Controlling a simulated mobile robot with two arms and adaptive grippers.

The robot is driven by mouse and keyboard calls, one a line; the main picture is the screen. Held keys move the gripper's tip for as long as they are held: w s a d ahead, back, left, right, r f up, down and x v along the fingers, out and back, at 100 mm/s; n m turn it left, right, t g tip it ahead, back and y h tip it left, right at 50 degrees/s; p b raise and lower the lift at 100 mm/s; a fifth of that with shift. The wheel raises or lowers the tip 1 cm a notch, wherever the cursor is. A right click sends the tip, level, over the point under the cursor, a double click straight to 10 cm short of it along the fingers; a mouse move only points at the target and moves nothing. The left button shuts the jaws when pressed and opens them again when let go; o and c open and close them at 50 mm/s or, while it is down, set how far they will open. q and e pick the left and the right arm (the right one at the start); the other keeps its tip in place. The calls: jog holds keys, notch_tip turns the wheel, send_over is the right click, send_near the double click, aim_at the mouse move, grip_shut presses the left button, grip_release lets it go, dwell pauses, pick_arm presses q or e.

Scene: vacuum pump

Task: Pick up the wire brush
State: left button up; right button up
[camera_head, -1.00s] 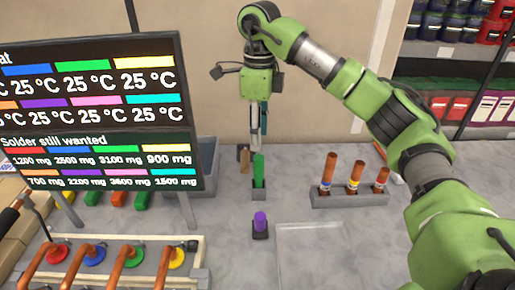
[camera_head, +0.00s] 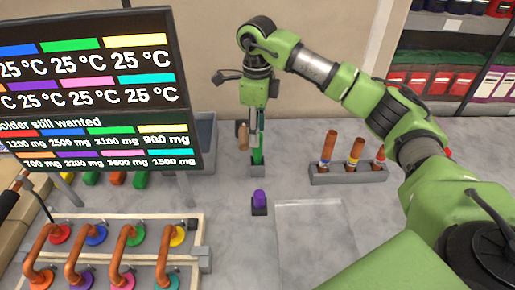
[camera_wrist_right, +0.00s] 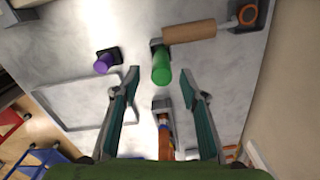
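The wire brush cannot be told for sure. A green upright handle (camera_head: 257,156) stands in a small dark holder on the grey bench, and its lower part is hidden there. It also shows in the right wrist view (camera_wrist_right: 161,68). A brown wooden handle (camera_head: 243,138) stands close by on its left; in the right wrist view it is a tan cylinder (camera_wrist_right: 190,32). My right gripper (camera_head: 257,140) points down over the green handle. In the right wrist view its fingers (camera_wrist_right: 160,74) are apart, with the green handle between their tips in the picture; contact does not show. My left gripper is out of view.
A purple-topped piece (camera_head: 259,199) in a dark holder stands in front. A grey rack (camera_head: 348,175) with copper pieces is to the right. Copper pipes on a fixture (camera_head: 195,235) and a display board (camera_head: 88,90) are at left. A clear panel (camera_head: 315,240) lies in front.

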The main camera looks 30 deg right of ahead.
aim_at(257, 155)
notch_tip(257, 155, down, 4)
jog(key=shift+d+r+p, duration=0.1)
jog(key=shift+r+p, duration=0.15)
jog(key=shift+p, duration=0.7)
jog(key=shift+d+f, duration=0.1)
jog(key=shift+f, duration=0.4)
grip_shut()
jog(key=shift+w+r, duration=0.1)
jog(key=shift+r, duration=0.05)
